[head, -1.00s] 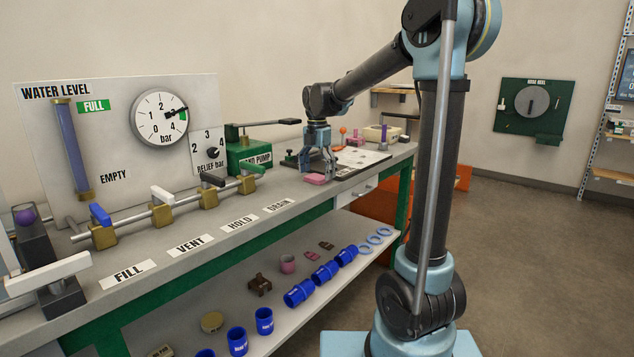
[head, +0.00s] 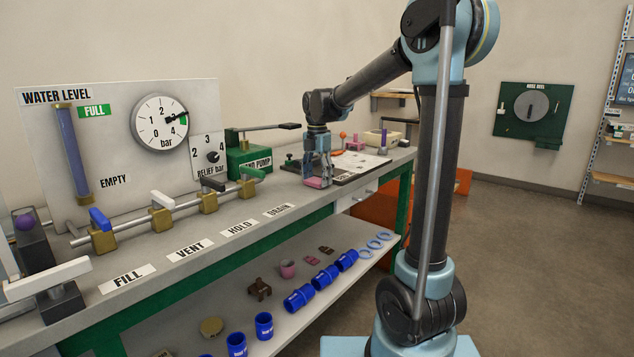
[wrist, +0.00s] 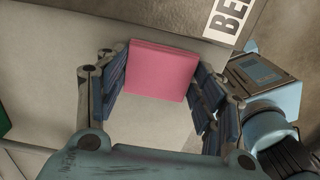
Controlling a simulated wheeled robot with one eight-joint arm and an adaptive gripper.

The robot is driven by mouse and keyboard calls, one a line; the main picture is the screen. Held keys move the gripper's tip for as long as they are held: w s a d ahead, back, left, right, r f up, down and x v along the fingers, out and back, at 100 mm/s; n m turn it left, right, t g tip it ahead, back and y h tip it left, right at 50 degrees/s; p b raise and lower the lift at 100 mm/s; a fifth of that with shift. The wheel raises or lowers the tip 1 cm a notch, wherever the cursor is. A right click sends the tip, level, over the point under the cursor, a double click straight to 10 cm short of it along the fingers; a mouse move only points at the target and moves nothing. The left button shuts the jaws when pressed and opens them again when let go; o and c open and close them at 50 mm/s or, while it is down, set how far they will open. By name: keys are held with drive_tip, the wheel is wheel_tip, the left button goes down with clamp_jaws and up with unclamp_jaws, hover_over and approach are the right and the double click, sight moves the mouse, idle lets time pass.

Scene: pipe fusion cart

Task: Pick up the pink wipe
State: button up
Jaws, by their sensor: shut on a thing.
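The pink wipe (head: 317,183) is a small, flat pink block low at the bench top, by the near edge of the dark-framed board. In the wrist view the pink wipe (wrist: 161,72) sits between the two blue-padded fingers, square to them. My gripper (head: 318,178) points down over it and is shut on it, with a finger at each side. In the wrist view my gripper (wrist: 160,88) has its fingers along the left and right edges of the wipe. I cannot tell whether the wipe is clear of the bench top.
The board (head: 362,163) lies right beside the gripper, with small items behind it. The green hand pump (head: 249,159) stands to the left, its lever reaching toward my arm. Valves with handles (head: 208,201) line the bench further left. The lower shelf (head: 330,281) holds blue couplings (head: 299,297).

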sight(317, 180)
wheel_tip(317, 180, up, 18)
drive_tip(key=shift+f, duration=0.15)
idle(0.3)
drive_tip(key=shift+o, duration=0.4)
